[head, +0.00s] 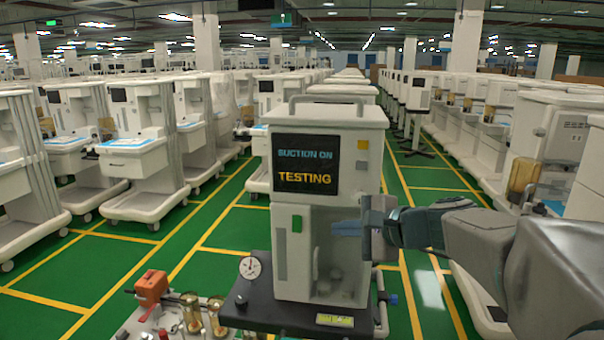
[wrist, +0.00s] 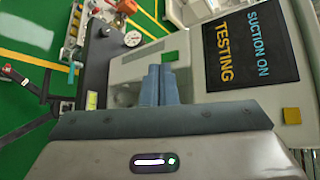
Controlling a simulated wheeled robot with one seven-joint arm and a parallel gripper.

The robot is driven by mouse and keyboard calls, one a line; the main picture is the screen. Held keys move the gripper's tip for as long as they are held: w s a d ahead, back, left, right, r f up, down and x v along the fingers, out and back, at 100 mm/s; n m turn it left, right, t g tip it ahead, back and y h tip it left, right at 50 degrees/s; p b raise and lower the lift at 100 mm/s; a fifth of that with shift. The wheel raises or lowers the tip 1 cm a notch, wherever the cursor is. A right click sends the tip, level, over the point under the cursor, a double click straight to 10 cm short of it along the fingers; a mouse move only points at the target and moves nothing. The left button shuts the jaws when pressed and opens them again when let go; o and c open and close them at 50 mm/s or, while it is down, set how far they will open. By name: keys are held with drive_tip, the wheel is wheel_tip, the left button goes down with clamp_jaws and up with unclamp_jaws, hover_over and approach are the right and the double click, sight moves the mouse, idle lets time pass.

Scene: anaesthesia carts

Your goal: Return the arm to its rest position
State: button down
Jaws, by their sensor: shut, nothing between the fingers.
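My gripper (head: 348,228) is at the right side of the white cart (head: 330,120) in the head view, its fingers pointing left across the cart's front. In the wrist view its two blue-grey fingers (wrist: 160,86) are shut together with nothing between them. The cart's black screen (head: 305,163) reads "SUCTION ON" and "TESTING"; it also shows in the wrist view (wrist: 251,47). A green switch (head: 297,223) is on the cart's front, left of the fingertips. I cannot tell whether the fingers touch the cart. My arm stretches in from the right.
A dark base shelf (head: 262,307) with a round gauge (head: 250,267) juts out under the cart. An orange device (head: 151,287) and brass-coloured jars stand at the lower left. Rows of carts (head: 140,145) line both sides, with green floor aisles (head: 215,225) between them.

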drive_tip(key=s+a+f+n+g+h, duration=0.1)
drive_tip(key=s+f+n+g+h, duration=0.2)
drive_tip(key=s+f+n+g, duration=0.55)
drive_tip(key=s+d+f+n+t+h, duration=0.1)
drive_tip(key=s+d+f+n+h, duration=0.1)
drive_tip(key=s, duration=0.4)
drive_tip(key=s+d+f+n+t+h, duration=0.1)
drive_tip(key=s+d+f+n+h, duration=0.2)
drive_tip(key=s, duration=0.4)
wheel_tip(320, 180, down, 3)
drive_tip(key=shift+d+r+h, duration=0.1)
drive_tip(key=shift+d+h, duration=0.35)
drive_tip(key=shift+h, duration=0.25)
drive_tip(key=shift+n, duration=0.25)
idle(1.3)
